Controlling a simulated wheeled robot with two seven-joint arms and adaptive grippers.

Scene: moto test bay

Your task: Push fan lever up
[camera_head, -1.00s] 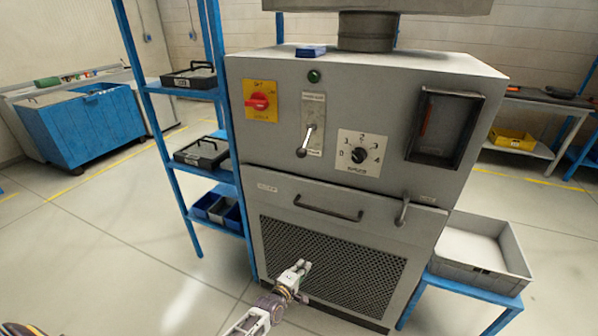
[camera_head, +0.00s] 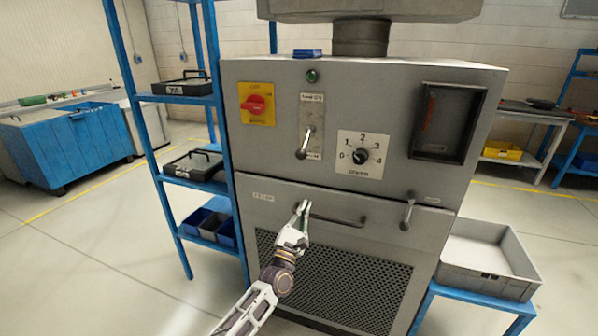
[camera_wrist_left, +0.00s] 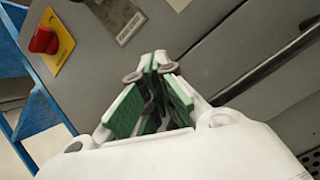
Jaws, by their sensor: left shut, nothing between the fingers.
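In the left wrist view the green-padded fingers (camera_wrist_left: 153,68) are together, and part of the lever plate (camera_wrist_left: 119,17) shows at the top; the lever's knob is out of sight there. My right gripper is not in view.
A red rotary switch (camera_head: 256,104) on a yellow plate is left of the lever; a dial (camera_head: 361,155) is to the right. A blue shelf rack (camera_head: 170,190) stands at the left. A grey crate (camera_head: 490,255) sits at the right.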

